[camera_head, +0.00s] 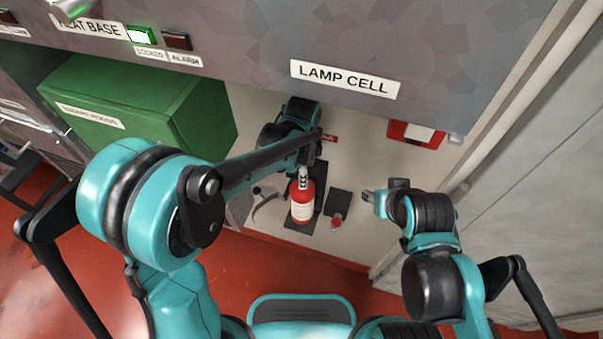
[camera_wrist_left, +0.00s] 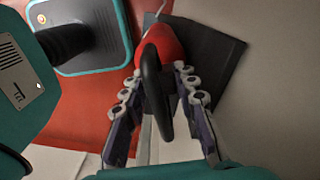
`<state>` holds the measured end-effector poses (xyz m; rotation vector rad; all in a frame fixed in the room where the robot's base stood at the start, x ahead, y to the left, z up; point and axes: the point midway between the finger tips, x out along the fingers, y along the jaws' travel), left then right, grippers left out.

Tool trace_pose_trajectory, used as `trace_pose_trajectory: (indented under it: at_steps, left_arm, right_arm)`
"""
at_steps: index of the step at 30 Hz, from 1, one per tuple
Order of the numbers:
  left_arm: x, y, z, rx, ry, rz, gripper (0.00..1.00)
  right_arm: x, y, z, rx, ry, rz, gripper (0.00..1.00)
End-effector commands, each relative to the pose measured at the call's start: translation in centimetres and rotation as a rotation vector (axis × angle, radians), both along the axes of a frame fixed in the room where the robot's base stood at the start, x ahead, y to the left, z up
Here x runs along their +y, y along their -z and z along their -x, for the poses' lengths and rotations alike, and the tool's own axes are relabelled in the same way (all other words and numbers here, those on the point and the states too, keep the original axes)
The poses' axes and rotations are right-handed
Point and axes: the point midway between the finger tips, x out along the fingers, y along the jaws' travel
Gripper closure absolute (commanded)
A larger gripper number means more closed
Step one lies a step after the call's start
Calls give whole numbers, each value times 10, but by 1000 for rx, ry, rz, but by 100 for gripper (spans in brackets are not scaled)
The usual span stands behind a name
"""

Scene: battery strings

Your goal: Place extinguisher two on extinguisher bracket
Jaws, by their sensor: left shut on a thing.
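A red extinguisher (camera_head: 303,211) with a white label hangs upright at the pale wall. It also shows in the left wrist view (camera_wrist_left: 166,38), with its black handle loop (camera_wrist_left: 152,85) between the fingers. My left gripper (camera_head: 303,176) is shut on the extinguisher at its top; its fingers also show in the left wrist view (camera_wrist_left: 158,90). A dark plate (camera_head: 317,205), seemingly the bracket, is right behind the extinguisher and also shows in the left wrist view (camera_wrist_left: 212,50). I cannot tell whether they touch. My right gripper (camera_head: 368,197) is apart, to the right; its opening is unclear.
A small dark box (camera_head: 339,203) with a red knob is right of the extinguisher. A green cabinet (camera_head: 140,105) stands at left. A grey panel labelled LAMP CELL (camera_head: 345,80) overhangs above. A red box (camera_head: 415,133) is on the wall. Red floor (camera_head: 260,265) lies below.

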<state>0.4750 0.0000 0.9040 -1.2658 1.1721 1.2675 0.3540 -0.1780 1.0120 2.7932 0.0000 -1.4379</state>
Motion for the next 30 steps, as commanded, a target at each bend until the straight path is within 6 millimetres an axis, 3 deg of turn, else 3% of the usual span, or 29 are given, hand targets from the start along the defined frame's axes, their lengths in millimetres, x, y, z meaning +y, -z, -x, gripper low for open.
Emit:
trace_pose_trajectory:
  at_steps: [4, 16, 17, 18, 30]
  left_arm:
    - [0, 16, 0, 0, 0, 0, 100]
    - [0, 19, 0, 0, 0, 0, 100]
    - [0, 19, 0, 0, 0, 0, 64]
    - [0, 19, 0, 0, 0, 0, 53]
    - [0, 11, 0, 0, 0, 0, 51]
  right_arm:
    - [0, 9, 0, 0, 0, 0, 60]
    - [0, 10, 0, 0, 0, 0, 60]
    - [0, 10, 0, 0, 0, 0, 60]
    - [0, 9, 0, 0, 0, 0, 60]
    - [0, 5, 0, 0, 0, 0, 60]
